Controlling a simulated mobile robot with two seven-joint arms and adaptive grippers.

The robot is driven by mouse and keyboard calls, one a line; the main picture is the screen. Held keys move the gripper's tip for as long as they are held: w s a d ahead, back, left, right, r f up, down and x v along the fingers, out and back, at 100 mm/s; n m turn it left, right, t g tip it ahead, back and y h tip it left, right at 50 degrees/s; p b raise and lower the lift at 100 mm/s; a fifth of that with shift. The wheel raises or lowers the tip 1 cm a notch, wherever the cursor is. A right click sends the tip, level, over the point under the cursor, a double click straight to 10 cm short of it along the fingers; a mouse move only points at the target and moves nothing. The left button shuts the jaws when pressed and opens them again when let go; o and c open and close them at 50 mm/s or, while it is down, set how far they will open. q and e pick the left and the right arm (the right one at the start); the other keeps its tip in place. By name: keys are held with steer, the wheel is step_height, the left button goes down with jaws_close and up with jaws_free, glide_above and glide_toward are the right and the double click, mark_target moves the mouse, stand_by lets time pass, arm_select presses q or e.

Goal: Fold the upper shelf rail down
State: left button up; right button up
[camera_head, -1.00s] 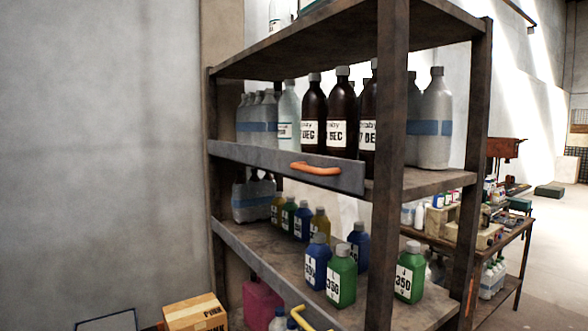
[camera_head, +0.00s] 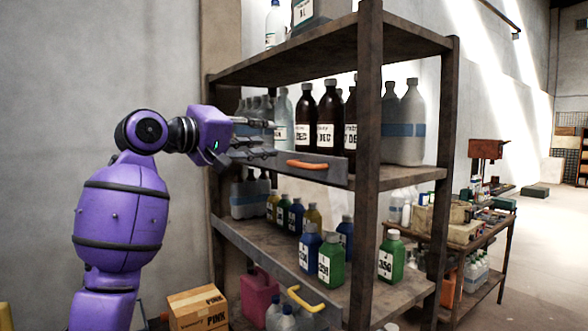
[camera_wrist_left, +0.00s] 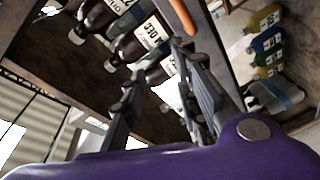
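The upper shelf rail (camera_head: 335,172) is a grey bar standing up along the front edge of the middle shelf, with an orange handle (camera_head: 317,165) near its right end. My left gripper (camera_head: 272,138) is open and empty at the left part of the rail, left of the handle. Its fingers hide part of the rail, and I cannot tell whether they touch it. In the left wrist view the open fingers (camera_wrist_left: 150,65) point toward the bottles, and the orange handle (camera_wrist_left: 183,16) shows beyond them at the top. My right gripper is not in view.
Brown bottles (camera_head: 326,128) and grey jugs (camera_head: 404,112) stand behind the rail. Small coloured bottles (camera_head: 331,258) stand on the shelf below, above a yellow handle (camera_head: 307,300). A dark front post (camera_head: 368,120) rises right of the rail. A cardboard box (camera_head: 197,308) sits at lower left.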

mark_target(298, 165)
arm_select(q)
steer(key=s+d+f+n+g, duration=0.1)
steer(key=s+f+n+g, duration=0.15)
steer(key=s+f, duration=0.2)
steer(key=shift+g, duration=0.45)
steer(key=x, duration=0.7)
steer(key=shift+w+d+r, duration=0.1)
steer(key=shift+w+d, duration=0.4)
steer(key=shift+w, duration=0.05)
steer(key=shift+c, duration=0.2)
jaws_close()
